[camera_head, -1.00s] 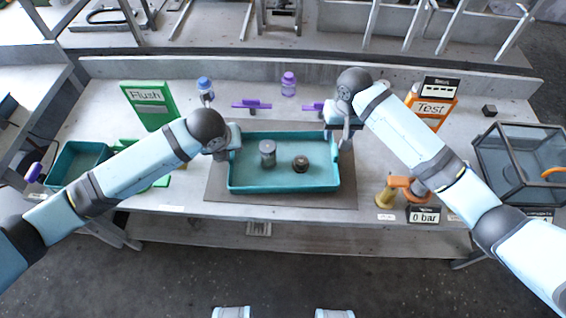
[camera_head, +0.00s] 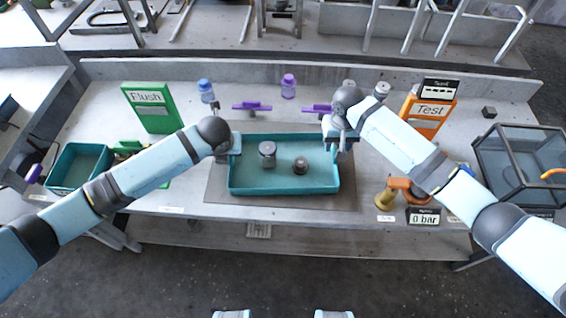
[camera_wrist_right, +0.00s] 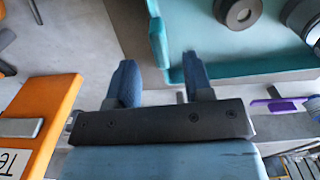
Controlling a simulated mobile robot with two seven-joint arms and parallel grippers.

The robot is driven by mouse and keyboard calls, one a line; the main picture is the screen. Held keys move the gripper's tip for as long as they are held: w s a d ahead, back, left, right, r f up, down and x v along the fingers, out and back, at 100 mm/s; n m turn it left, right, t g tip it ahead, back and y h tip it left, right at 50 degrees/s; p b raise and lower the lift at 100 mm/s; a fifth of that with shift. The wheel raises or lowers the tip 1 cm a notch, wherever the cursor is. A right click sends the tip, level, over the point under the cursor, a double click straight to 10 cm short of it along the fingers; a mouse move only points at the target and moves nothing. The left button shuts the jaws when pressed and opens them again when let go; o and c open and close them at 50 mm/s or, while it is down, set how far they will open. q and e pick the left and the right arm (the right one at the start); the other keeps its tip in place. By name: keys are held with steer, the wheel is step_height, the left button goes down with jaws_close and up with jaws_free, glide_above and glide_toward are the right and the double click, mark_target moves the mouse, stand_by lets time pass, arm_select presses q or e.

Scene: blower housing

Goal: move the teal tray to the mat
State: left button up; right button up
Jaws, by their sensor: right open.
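The teal tray (camera_head: 285,189) lies on the dark grey mat (camera_head: 350,200) at the bench's middle. It holds a grey cylinder (camera_head: 267,155) and a dark round part (camera_head: 300,165). My right gripper (camera_head: 344,145) is at the tray's far right corner. In the right wrist view, my right gripper (camera_wrist_right: 161,82) is open, one finger overlapping the tray's corner (camera_wrist_right: 175,40) and the other outside its side wall; contact cannot be told. My left gripper (camera_head: 236,145) is at the tray's far left corner; its fingers are hidden.
A second teal bin (camera_head: 104,160) stands at left. A green Flush sign (camera_head: 150,108), an orange Test sign (camera_head: 428,112), purple-handled parts (camera_head: 252,106) and bottles (camera_head: 288,86) stand behind. A glass box (camera_head: 515,165) and an orange-yellow fitting (camera_head: 390,193) are at right.

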arm_select(q)
steer(key=x, duration=0.6)
steer(key=shift+w+f, duration=0.1)
steer(key=shift+f, duration=0.05)
arm_select(e)
step_height(320, 180, down, 6)
steer(key=shift+f, duration=0.2)
arm_select(q)
jaws_close()
arm_select(e)
jaws_close()
